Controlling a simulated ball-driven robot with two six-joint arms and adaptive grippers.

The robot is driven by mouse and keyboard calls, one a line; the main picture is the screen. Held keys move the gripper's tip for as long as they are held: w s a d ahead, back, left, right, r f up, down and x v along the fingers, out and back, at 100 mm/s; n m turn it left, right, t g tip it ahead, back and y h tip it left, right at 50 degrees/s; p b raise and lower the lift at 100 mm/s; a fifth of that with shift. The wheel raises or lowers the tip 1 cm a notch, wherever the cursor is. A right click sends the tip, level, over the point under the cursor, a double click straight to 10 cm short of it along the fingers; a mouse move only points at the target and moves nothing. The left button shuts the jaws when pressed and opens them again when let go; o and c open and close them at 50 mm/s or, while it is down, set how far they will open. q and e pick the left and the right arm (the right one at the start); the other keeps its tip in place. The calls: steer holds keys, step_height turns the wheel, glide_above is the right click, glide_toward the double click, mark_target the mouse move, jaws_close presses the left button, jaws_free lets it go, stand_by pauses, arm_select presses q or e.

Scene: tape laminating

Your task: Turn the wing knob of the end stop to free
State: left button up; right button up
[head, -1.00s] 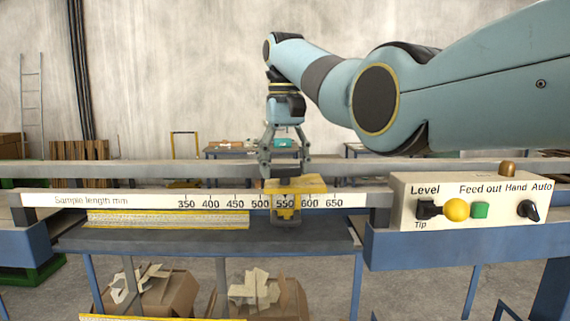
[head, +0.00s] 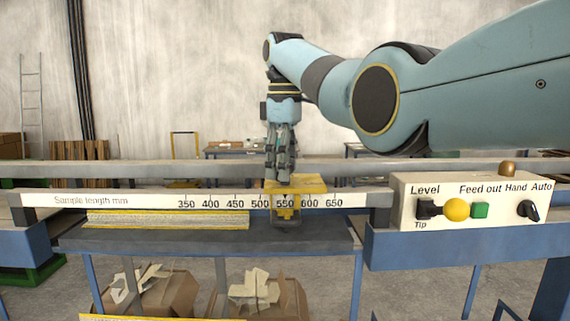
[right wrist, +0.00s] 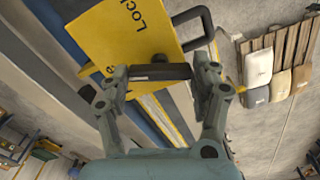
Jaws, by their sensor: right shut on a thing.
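The end stop is a yellow block (head: 312,186) on the rail behind the length scale, around the 550 mark. It also shows in the right wrist view (right wrist: 120,35), with "Lock" printed on its top and another label mostly hidden near the left finger. Its dark wing knob (right wrist: 160,72) lies as a bar between the fingertips. My right gripper (head: 281,181) points down over the block and is shut on the knob; in the right wrist view (right wrist: 158,76) a finger stands at each end of the bar. My left gripper is not in view.
The scale bar (head: 110,200) runs in front of the end stop. Cardboard boxes (head: 170,296) stand below the bench.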

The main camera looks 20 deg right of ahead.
steer(key=shift+n, duration=2.2)
steer(key=o, duration=1.2)
steer(key=shift+w+r, duration=0.1)
steer(key=shift+r, duration=0.2)
step_height(320, 180, up, 11)
steer(key=shift+r, duration=0.2)
